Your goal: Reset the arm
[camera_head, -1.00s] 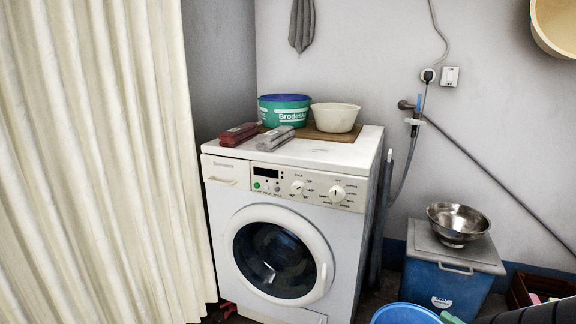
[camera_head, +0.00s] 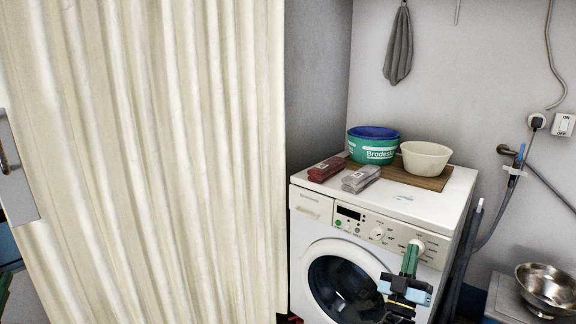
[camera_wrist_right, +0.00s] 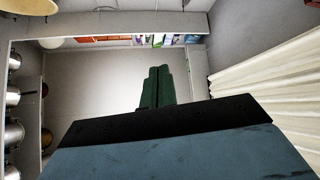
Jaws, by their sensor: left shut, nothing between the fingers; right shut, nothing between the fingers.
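My right gripper (camera_head: 410,247) stands in front of the white washing machine (camera_head: 376,210) in the head view, low on the right. Its green fingers point up, shut and empty, with the blue and black body below them. The fingers overlap the control panel in the picture; no contact can be made out. In the right wrist view the shut green fingers (camera_wrist_right: 157,86) point up with nothing between them. I cannot make out my left gripper.
A cream curtain (camera_head: 150,150) fills the left. On the machine are a green tub (camera_head: 373,151), a white bowl (camera_head: 425,158), a red packet (camera_head: 326,169) and a grey packet (camera_head: 361,178). A metal bowl (camera_head: 546,286) is at lower right.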

